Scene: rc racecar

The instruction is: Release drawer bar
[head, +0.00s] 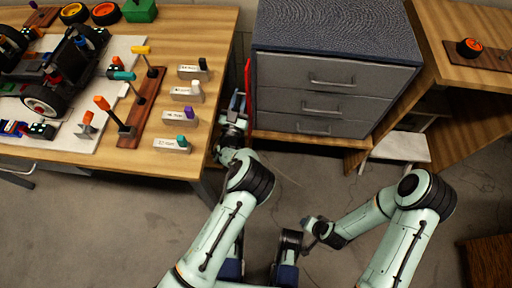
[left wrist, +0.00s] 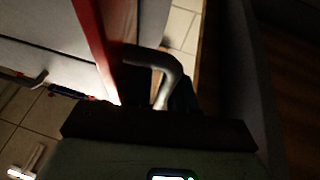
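The grey drawer cabinet (head: 330,75) stands at the back middle in the head view, its drawers shut. A red bar (head: 248,85) runs upright along its left side; it also shows large in the left wrist view (left wrist: 95,45). My left gripper (head: 236,103) is low beside the bar, in the gap between table and cabinet. In the left wrist view a curved grey handle (left wrist: 155,62) is right in front of the dark gripper body; whether the fingers hold it is too dark to tell. My right gripper (head: 309,223) is over the floor, away from the cabinet; its fingers are unclear.
A wooden desk (head: 460,70) stands at right. The floor in front is open.

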